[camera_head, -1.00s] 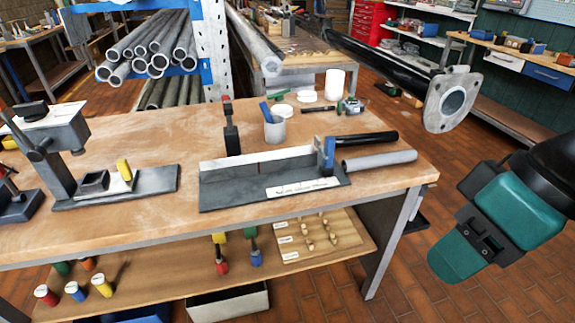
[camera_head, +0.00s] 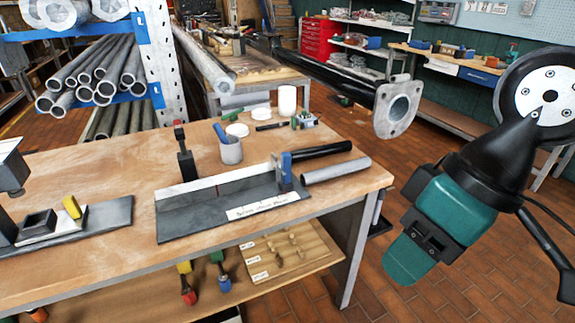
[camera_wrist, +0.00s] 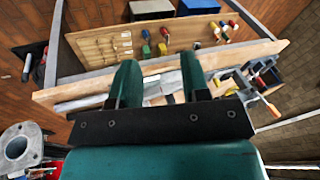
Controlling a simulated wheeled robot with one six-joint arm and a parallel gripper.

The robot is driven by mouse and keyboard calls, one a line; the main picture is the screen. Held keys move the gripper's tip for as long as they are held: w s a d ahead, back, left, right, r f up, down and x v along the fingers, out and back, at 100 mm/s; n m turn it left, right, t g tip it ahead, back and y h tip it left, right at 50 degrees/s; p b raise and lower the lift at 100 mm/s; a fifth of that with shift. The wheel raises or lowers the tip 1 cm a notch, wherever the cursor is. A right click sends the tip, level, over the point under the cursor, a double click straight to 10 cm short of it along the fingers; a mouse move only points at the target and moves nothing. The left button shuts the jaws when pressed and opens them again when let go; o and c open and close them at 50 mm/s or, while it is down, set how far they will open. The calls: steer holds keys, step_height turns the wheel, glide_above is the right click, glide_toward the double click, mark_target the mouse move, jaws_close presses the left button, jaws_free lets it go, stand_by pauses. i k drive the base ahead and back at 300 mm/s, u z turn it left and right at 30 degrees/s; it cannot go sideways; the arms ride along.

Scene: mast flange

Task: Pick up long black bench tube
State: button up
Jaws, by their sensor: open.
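A black tube (camera_head: 322,150) lies on the wooden bench (camera_head: 110,158) in the head view, near its right end. It lies beside a grey tube (camera_head: 337,169) and behind the blue clamp of a grey cutting jig (camera_head: 200,205). Its left end is hidden there. My teal gripper (camera_head: 405,262) hangs to the right of the bench, apart from the tube and pointing down and left. In the wrist view my gripper (camera_wrist: 160,72) has its two fingers spread with nothing held. I cannot make out the black tube there.
A long dark pole with a grey flange (camera_head: 397,106) juts out above the bench's back right. A cup (camera_head: 231,149) and a white cylinder (camera_head: 287,101) stand on the bench. A rack of grey pipes (camera_head: 100,80) is behind left. Brick floor right of the bench is clear.

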mark_target(298, 156)
steer(key=i, duration=1.45)
steer(key=u, duration=0.1)
